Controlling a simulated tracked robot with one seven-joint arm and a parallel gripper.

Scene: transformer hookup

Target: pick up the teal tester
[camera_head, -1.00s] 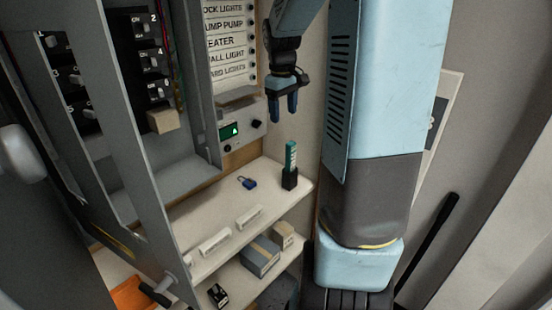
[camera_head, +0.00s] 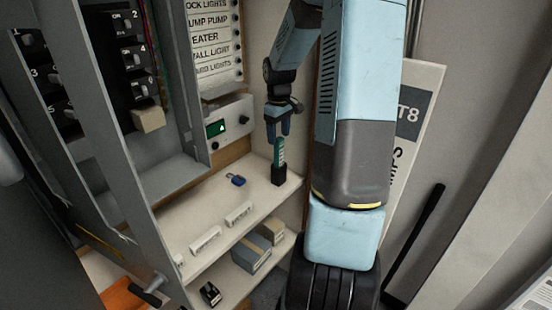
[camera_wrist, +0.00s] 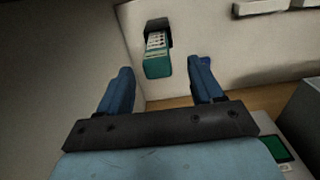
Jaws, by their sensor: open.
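The teal tester (camera_head: 280,152) stands upright in a small black holder (camera_head: 279,176) near the right end of the white shelf. My gripper (camera_head: 278,132) is open, pointing down, just above the top of the tester in the head view. In the wrist view the tester (camera_wrist: 158,62) shows beyond and between the two blue fingers of my gripper (camera_wrist: 163,85), with its lower part in the black holder. The fingers look apart from it, and nothing is held.
A blue padlock (camera_head: 236,180) and white labelled blocks (camera_head: 239,213) lie on the shelf (camera_head: 195,218) left of the holder. A panel with a green screen (camera_head: 216,128) is behind. Boxes (camera_head: 252,252) sit on the lower shelf. A grey cabinet frame stands at the left.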

